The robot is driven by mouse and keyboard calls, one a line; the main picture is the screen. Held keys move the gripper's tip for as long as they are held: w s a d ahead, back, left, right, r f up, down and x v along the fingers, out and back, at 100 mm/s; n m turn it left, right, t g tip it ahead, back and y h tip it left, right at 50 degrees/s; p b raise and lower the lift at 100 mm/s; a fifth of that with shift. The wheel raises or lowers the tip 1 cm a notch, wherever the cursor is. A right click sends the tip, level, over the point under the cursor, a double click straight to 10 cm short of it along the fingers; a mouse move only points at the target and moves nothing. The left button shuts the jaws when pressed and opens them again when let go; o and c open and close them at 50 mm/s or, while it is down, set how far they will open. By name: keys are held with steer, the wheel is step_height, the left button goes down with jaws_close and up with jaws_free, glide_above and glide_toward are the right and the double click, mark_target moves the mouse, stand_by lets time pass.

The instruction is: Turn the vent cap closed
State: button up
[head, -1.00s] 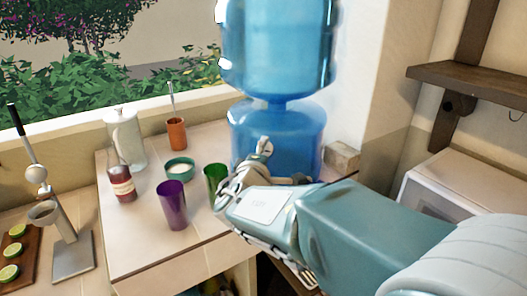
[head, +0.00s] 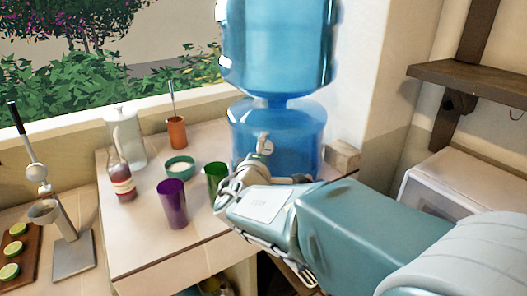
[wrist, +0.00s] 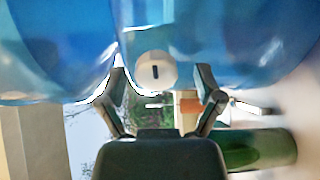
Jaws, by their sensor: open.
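The vent cap (wrist: 155,71) is a small white round knob with a short dark mark, upright in the wrist view. It sits on the blue water container (wrist: 215,45), which also shows as the lower blue tank in the head view (head: 270,130). My gripper (wrist: 162,84) is open, with one dark finger on each side of the cap in the wrist picture. I cannot tell whether the fingers touch it. In the head view my gripper (head: 256,160) is in front of the tank, and I cannot make out the cap clearly there.
Close left of my gripper stand a green cup (head: 215,178) and a purple cup (head: 172,204). A wooden shelf (head: 470,76) juts from the right wall.

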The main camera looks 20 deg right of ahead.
steer(key=v, duration=1.2)
